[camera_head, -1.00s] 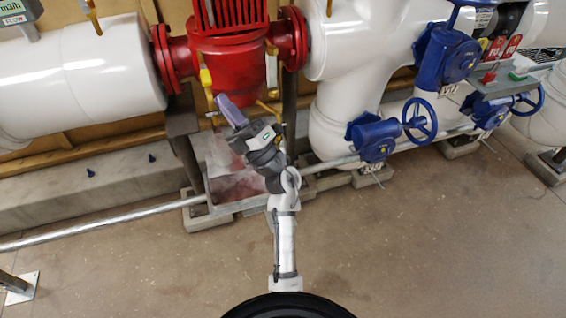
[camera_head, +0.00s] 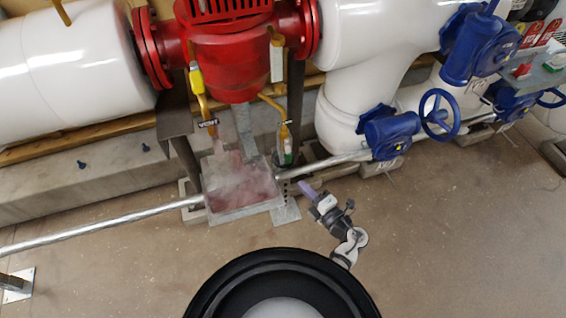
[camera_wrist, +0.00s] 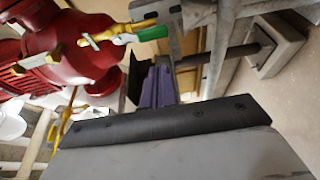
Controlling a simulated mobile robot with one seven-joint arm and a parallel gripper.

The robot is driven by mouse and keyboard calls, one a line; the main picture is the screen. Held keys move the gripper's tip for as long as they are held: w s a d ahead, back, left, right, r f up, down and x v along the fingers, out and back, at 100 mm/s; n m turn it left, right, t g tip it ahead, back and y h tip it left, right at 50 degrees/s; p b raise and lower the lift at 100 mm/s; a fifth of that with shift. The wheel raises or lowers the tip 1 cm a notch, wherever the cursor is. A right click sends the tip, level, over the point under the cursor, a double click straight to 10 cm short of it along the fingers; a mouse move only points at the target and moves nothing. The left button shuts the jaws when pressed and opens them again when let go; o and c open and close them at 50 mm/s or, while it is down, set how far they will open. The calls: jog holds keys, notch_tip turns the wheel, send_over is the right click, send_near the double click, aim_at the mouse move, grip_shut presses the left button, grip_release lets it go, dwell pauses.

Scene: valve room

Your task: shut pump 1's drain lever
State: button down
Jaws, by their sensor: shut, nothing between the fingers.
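The red pump (camera_head: 232,50) has two thin yellow lines below it. The left one carries a yellow-handled lever (camera_head: 196,80) and a small tag. The right one ends in a green-handled lever (camera_head: 288,152), hanging roughly downward beside a post. In the wrist view, the green handle (camera_wrist: 152,34) lies along a yellow valve near the top. I cannot tell surely which lever is the drain. My gripper (camera_head: 303,187), with purple fingers, is shut and empty, below and right of the green handle and apart from it. Its fingers (camera_wrist: 157,88) also show in the wrist view.
A metal tray (camera_head: 236,208) with reddish stains stands under the pump; a hazy stream falls towards it from the left line. A grey pipe (camera_head: 100,223) runs along the floor side. Blue valves with handwheels (camera_head: 440,112) stand right. The front floor is clear.

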jog(key=x, duration=1)
jog(key=shift+r+p, duration=0.1)
jog(key=shift+p, duration=0.25)
jog(key=shift+w+d+n, duration=0.1)
jog(key=shift+d+n, duration=0.2)
jog(key=shift+n, duration=0.2)
jog(key=w+d+r+n+g+h+p, duration=0.1)
jog(key=w+d+r+n+h+p, duration=0.1)
jog(key=d+r+n+h+p, duration=0.3)
jog(key=d+n+h+p, duration=0.1)
jog(key=d+n, duration=0.2)
jog(key=n, duration=0.4)
jog(key=shift+w+r+n+p, duration=0.3)
jog(key=shift+r+p, duration=0.1)
dwell(0.4)
jog(key=shift+r, duration=0.1)
dwell(0.6)
